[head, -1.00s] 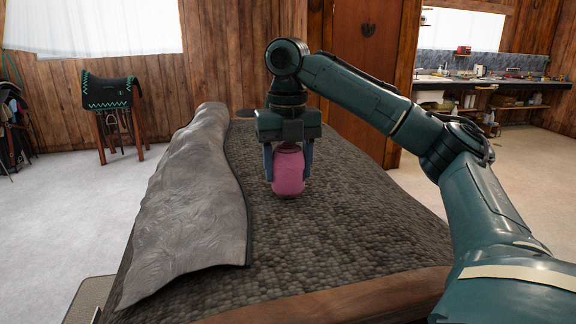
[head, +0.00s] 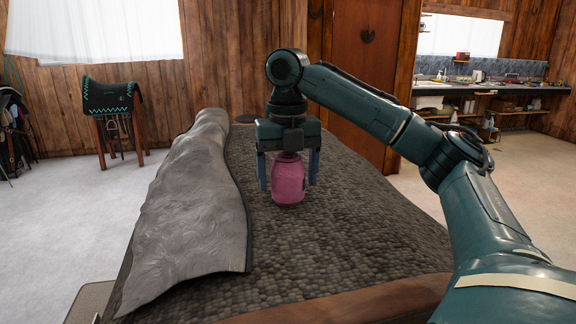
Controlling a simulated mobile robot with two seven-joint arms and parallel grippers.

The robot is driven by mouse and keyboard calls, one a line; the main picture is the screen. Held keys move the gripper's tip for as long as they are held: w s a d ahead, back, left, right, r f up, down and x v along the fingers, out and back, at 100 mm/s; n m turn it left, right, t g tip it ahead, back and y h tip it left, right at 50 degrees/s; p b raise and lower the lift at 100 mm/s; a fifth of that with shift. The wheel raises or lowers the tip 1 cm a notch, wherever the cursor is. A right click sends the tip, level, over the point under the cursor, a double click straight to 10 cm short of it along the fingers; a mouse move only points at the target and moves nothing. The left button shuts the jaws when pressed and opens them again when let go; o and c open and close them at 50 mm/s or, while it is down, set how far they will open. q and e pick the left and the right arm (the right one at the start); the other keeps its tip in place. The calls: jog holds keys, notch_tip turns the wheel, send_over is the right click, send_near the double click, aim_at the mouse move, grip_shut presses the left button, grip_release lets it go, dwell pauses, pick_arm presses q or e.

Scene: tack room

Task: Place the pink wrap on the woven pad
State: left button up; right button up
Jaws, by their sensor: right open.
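The pink wrap (head: 288,184), a rounded upright roll, stands on a dark, bumpy-textured surface (head: 330,235) that looks like the woven pad. My right gripper (head: 289,184) is above and around the wrap, pointing down. Its fingers are open, one on each side, with a visible gap between each finger and the wrap. The gripper's palm hides the top of the wrap. My left gripper is out of view.
A crumpled grey cover (head: 190,210) lies along the left side of the dark surface. A wooden edge (head: 350,300) runs along the front. The dark surface right of the wrap is clear.

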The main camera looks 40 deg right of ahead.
notch_tip(320, 180, up, 12)
jog(key=shift+r, duration=0.15)
dwell(0.6)
dwell(0.6)
